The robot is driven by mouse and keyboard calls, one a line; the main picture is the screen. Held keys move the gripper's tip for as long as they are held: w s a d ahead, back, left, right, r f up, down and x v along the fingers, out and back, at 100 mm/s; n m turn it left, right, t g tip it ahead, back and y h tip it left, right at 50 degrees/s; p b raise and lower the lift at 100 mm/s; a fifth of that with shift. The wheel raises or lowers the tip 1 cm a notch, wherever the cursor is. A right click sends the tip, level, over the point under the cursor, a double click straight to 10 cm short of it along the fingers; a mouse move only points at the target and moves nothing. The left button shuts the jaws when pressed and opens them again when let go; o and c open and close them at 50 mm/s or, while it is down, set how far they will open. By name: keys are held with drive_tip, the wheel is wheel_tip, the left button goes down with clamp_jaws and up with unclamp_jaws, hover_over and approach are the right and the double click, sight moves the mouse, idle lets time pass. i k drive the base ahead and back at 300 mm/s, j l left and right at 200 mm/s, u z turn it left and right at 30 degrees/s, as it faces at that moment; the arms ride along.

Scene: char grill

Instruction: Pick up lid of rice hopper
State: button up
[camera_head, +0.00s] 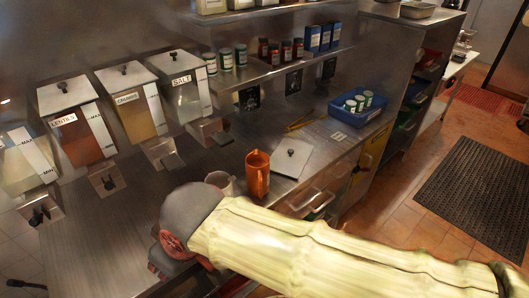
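A square metal lid (304,152) with a dark knob lies flat on the counter, right of an orange mug. At the far left, a clear hopper (18,170) with pale contents shows no lid on its visible top; its name label is not readable. I cannot confirm which hopper is rice. My arm reaches in from the lower right in a pale cover. My gripper (167,262) is at its end over the front of the counter, left of the lid and apart from it. The wrist hides most of it, so its fingers are unclear.
Lidded hoppers for lentils (80,130), a grain (132,110) and salt (184,92) hang on the wall. An orange mug (257,175) and a clear cup (221,182) stand between my wrist and the lid. A blue bin (362,117) with cans stands behind right.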

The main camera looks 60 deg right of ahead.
sight(290, 158)
drive_tip(key=z, duration=2.2)
drive_tip(key=i+u, duration=0.2)
drive_tip(key=i, duration=0.2)
drive_tip(key=i+l+u, duration=0.2)
drive_tip(key=i, duration=0.2)
